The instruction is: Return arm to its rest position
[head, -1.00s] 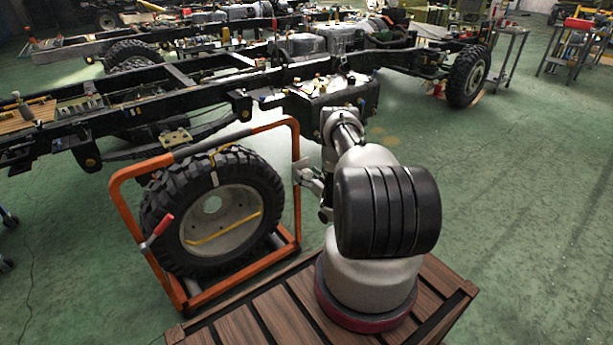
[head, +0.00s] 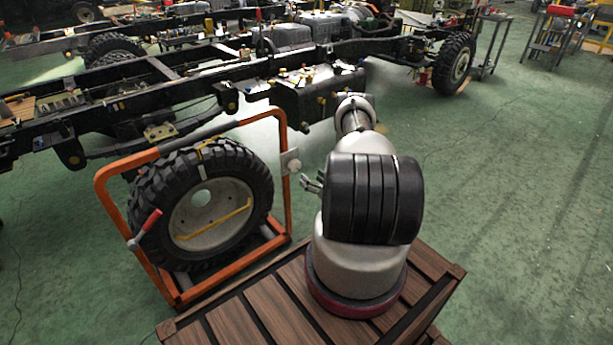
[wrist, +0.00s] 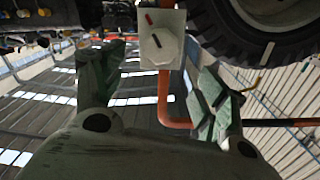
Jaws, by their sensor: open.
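My gripper (head: 312,183) shows in the head view just right of the orange frame's right post, partly hidden behind my arm. Its fingers are spread and hold nothing. In the wrist view the two fingers of my gripper (wrist: 160,95) stand wide apart with an empty gap between them. My arm is bent above its base on the wooden platform (head: 232,325).
An orange frame (head: 284,160) holds a large black tire (head: 155,205) close to my gripper's left. A pale plate (head: 290,162) sits on its right post and also shows in the wrist view (wrist: 160,40). A truck chassis (head: 200,80) stands behind. Green floor at right is clear.

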